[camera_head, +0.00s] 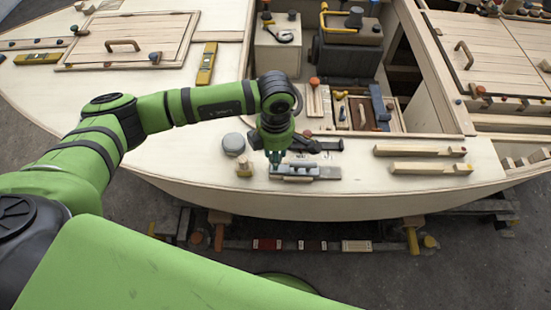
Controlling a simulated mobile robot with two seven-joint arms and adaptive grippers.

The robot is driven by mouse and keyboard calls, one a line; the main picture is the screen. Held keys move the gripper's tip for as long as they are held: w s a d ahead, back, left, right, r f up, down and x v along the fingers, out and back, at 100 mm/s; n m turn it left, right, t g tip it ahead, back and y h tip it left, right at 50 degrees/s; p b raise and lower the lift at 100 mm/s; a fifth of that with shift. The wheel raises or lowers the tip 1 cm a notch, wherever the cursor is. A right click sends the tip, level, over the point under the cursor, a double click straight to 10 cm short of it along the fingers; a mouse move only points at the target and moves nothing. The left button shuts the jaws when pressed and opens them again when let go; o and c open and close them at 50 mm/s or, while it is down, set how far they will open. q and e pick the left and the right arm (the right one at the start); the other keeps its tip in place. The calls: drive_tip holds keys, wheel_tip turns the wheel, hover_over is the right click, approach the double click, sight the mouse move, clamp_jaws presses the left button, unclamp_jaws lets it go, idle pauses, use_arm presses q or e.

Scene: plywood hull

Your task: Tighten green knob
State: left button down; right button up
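My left gripper (274,160) points straight down over the near edge of the plywood deck, at the left end of a grey metal fitting (328,173). Small teal-green parts show at its tip, low against the fitting. I cannot tell whether these are the fingers or the green knob, so no separate green knob can be made out. Whether the fingers are open or shut is too small to see. My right gripper is not in view.
A grey round cap (233,143) and a small wooden block with a yellowish top (244,168) stand left of the gripper. A dark tool (318,145) lies just behind the fitting. Wooden bars (430,168) lie to the right. An open compartment lies behind.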

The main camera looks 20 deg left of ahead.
use_arm(q)
drive_tip(key=shift+m, duration=0.4)
drive_tip(key=c, duration=0.9)
unclamp_jaws()
wheel_tip(320, 180, up, 12)
